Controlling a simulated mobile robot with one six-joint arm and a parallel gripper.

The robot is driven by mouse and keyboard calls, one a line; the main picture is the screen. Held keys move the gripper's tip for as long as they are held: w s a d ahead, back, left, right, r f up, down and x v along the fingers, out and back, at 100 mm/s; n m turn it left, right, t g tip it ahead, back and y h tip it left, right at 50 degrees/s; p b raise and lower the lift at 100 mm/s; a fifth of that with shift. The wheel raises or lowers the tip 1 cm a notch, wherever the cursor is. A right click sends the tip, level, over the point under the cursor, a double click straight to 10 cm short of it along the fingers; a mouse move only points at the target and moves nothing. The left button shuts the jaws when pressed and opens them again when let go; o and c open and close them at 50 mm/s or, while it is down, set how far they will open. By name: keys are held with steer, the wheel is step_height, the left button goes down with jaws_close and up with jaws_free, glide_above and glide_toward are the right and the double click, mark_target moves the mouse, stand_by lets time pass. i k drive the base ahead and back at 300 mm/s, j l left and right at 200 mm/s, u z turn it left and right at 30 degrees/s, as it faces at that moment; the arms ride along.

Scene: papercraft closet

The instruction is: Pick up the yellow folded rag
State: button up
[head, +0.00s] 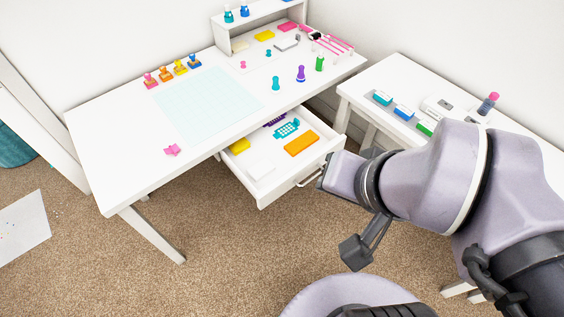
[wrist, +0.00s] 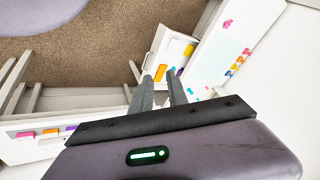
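A yellow block-like item (head: 240,145) lies in the left back of the open drawer (head: 262,200); it also shows in the wrist view (wrist: 189,50). Another flat yellow piece (head: 264,35) lies at the back of the white desk by the shelf. I cannot tell for sure which is the folded rag. My gripper (wrist: 159,74) is open, with two grey fingers apart and nothing seen between them. In the head view the fingers are mostly hidden, and my wrist is just right of the drawer. The gripper is apart from both yellow items.
The drawer also holds an orange item (head: 301,144), a teal one (head: 286,129) and white paper. The white desk (head: 110,130) carries stamps, bottles and a pale mat (head: 205,105). A second white table (head: 380,72) stands at right.

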mark_target(241, 146)
steer(key=i+l+u, duration=0.25)
steer(key=i+u, duration=0.15)
steer(key=i+l+u, duration=0.8)
steer(key=l, duration=0.05)
